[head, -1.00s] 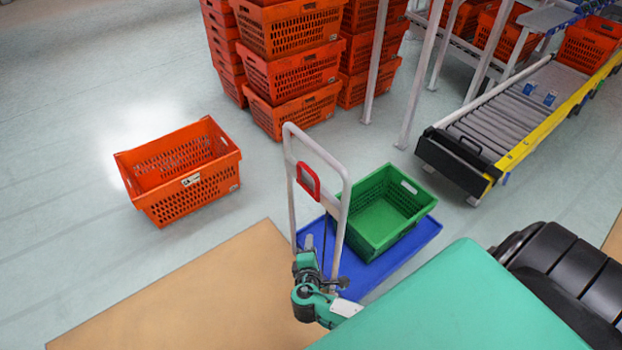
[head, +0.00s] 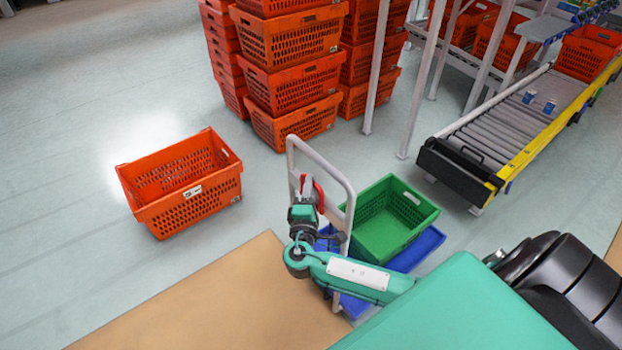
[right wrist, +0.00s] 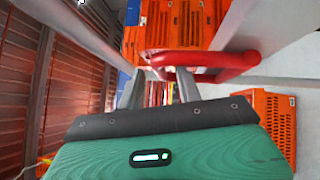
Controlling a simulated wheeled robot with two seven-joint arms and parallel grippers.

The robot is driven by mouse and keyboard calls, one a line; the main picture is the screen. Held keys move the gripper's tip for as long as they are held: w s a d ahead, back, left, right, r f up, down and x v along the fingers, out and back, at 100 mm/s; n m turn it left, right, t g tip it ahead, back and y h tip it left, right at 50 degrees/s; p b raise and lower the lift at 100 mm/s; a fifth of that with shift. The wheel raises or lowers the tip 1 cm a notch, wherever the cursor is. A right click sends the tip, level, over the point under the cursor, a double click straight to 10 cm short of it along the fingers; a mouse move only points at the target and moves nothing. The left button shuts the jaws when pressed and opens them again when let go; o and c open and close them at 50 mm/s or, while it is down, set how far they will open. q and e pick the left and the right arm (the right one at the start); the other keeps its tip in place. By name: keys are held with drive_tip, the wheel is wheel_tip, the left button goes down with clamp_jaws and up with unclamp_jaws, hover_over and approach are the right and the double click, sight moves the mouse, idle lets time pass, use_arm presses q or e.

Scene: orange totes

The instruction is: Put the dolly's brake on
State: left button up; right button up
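The dolly has a blue platform (head: 420,252) and an upright pale grey handle frame (head: 335,172). Its red brake lever (head: 319,196) is on the handle frame, partly hidden by my right gripper (head: 307,190). In the right wrist view, the red lever (right wrist: 215,62) runs across just ahead of the fingertips. The two fingers of the right gripper (right wrist: 166,82) are apart, with a gap between them. I cannot tell whether they touch the lever. My left gripper is out of view.
A green tote (head: 378,238) sits on the dolly. An orange tote (head: 190,205) stands alone on the floor to the left. Stacked orange totes (head: 292,90) stand behind, and a roller conveyor (head: 500,135) is at the right.

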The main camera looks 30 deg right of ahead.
drive_tip(key=shift+x, duration=1.1)
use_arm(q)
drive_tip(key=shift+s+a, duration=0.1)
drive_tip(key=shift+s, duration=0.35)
use_arm(e)
drive_tip(key=shift+w+d, duration=0.25)
drive_tip(key=shift+w, duration=0.05)
drive_tip(key=shift+c, duration=0.2)
clamp_jaws()
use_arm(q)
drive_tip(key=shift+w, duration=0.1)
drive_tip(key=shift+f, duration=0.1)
use_arm(e)
drive_tip(key=shift+f, duration=0.1)
